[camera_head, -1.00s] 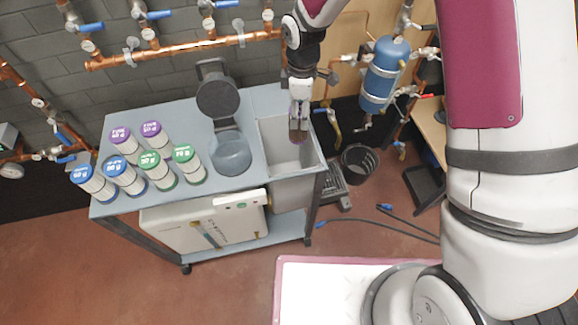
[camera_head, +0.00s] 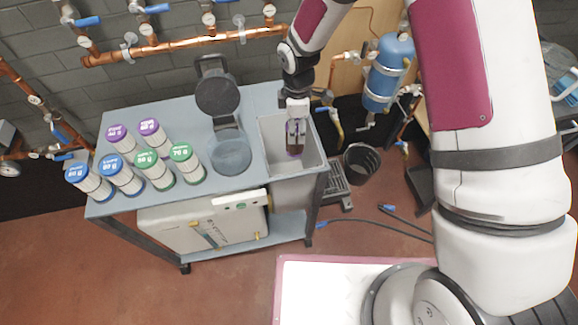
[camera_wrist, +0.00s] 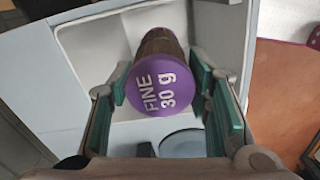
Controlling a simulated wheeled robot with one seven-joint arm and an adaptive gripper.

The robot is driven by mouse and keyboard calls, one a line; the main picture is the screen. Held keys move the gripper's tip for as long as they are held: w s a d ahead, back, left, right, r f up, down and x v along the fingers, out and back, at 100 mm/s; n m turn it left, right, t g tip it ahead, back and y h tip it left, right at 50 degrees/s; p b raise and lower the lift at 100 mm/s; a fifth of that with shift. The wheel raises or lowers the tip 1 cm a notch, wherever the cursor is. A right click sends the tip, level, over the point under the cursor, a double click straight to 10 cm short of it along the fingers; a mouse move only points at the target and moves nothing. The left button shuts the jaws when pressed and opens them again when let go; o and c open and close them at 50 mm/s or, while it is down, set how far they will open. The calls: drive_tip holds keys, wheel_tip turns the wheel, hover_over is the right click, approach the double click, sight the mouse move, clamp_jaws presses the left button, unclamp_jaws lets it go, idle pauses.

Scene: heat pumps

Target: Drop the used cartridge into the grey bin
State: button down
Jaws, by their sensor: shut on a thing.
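The used cartridge has a purple cap marked "FINE 30 g" and a brown, dirty-looking body, seen in the wrist view (camera_wrist: 165,82). My gripper (camera_wrist: 172,98) is shut on it, with a green-padded finger on each side of the cap. In the head view my gripper (camera_head: 296,130) points down at the grey bin (camera_head: 275,160), and the cartridge's lower end (camera_head: 295,150) shows between or just below the fingers, within the bin's opening. The bin is set in the right end of the cart. Its pale inside walls surround the cartridge in the wrist view; the bin looks empty otherwise.
The blue-grey cart top (camera_head: 190,118) holds several capped cartridges at left, including a green-capped one (camera_head: 187,163). A round housing (camera_head: 230,155) with its dark lid (camera_head: 218,93) raised stands left of the bin. A black basket (camera_head: 361,161) is on the floor at right.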

drive_tip(key=c, duration=0.8)
unclamp_jaws()
drive_tip(key=shift+o, duration=0.2)
drive_tip(key=shift+r, duration=0.1)
wheel_tip(320, 180, up, 12)
